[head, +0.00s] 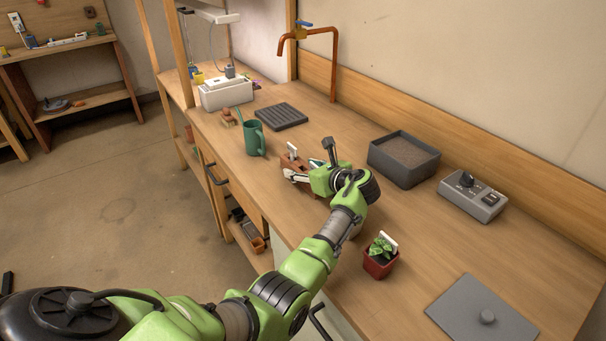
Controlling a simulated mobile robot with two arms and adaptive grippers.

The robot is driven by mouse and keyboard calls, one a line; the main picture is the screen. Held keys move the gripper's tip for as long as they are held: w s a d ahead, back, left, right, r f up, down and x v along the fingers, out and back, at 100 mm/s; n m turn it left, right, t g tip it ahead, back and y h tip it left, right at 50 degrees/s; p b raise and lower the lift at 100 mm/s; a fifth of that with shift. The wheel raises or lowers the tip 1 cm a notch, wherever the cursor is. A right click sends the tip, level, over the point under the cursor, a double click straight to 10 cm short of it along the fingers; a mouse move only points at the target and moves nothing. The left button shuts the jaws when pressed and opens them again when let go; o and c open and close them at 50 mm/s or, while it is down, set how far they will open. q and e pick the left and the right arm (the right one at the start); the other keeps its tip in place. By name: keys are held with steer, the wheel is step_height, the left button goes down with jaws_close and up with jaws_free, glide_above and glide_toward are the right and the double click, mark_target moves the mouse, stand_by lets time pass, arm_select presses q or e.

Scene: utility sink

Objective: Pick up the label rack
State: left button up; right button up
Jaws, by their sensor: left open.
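The label rack (291,161) looks like a small reddish-brown block with a white label standing up in it. It sits on the wooden bench near the middle of the head view, partly hidden by my left gripper. My left gripper (298,172) is open, with its fingers pointing left at the rack. One pale finger shows along the rack's near side. I cannot tell whether the fingers touch the rack. My right gripper is not in view.
A grey soil bin (403,175), a control box (472,197), a potted plant (379,265) and a grey lid (481,316) are on the right. A copper tap (333,62) is at the back.

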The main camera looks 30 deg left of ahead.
arm_select(q)
steer(key=shift+r, duration=0.1)
steer(key=c, duration=1.4)
steer(key=shift+c, duration=0.2)
